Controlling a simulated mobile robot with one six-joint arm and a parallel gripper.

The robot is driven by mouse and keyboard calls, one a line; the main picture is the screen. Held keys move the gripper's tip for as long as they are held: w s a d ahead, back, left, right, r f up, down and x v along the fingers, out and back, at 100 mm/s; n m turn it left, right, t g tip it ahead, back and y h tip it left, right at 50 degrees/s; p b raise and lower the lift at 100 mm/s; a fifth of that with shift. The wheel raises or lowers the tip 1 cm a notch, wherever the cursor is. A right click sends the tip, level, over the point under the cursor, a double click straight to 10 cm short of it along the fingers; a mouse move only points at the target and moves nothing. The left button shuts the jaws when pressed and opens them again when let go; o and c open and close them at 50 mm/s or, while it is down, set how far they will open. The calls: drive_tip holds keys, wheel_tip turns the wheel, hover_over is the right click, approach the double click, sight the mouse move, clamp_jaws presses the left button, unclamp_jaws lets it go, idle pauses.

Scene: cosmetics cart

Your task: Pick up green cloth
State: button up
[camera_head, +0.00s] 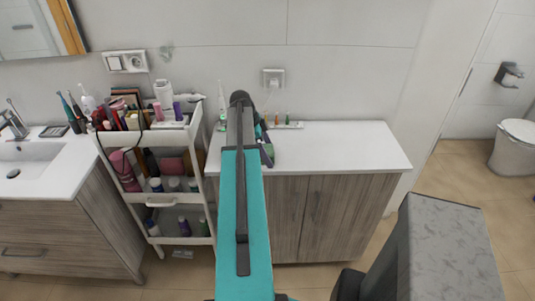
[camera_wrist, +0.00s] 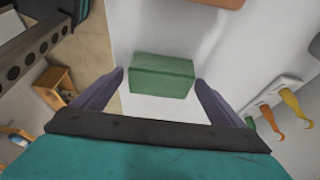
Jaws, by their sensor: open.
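The green cloth (camera_wrist: 163,76) shows in the wrist view as a neat green block on a pale surface. My gripper (camera_wrist: 160,79) is open, with one purple-grey finger to the left of the cloth and the other to the right. The cloth lies in line with the gap between the fingertips, and I see no grip on it. How far the fingertips are above the surface is hard to tell. In the head view my arm covers much of the white countertop (camera_head: 335,147), and I cannot make out the cloth there.
In the wrist view, small orange and yellow items (camera_wrist: 268,117) stand right of my right finger. In the head view, a white cart (camera_head: 168,203) full of cosmetics stands left of the cabinet, beside a sink (camera_head: 35,174). The countertop's right part is clear.

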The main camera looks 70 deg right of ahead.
sight(271, 150)
idle(0.3)
drive_tip(key=c, duration=1.2)
drive_tip(key=shift+r, duration=0.2)
drive_tip(key=shift+c, duration=0.2)
drive_tip(key=shift+r+b, duration=1.05)
drive_tip(key=shift+r, duration=0.5)
drive_tip(key=a+r+b, duration=0.1)
drive_tip(key=a+b, duration=0.3)
drive_tip(key=a, duration=1.2)
drive_tip(key=shift+s+r, duration=0.3)
drive_tip(key=shift+s, duration=0.15)
drive_tip(key=o, duration=0.5)
drive_tip(key=shift+c, duration=1.4)
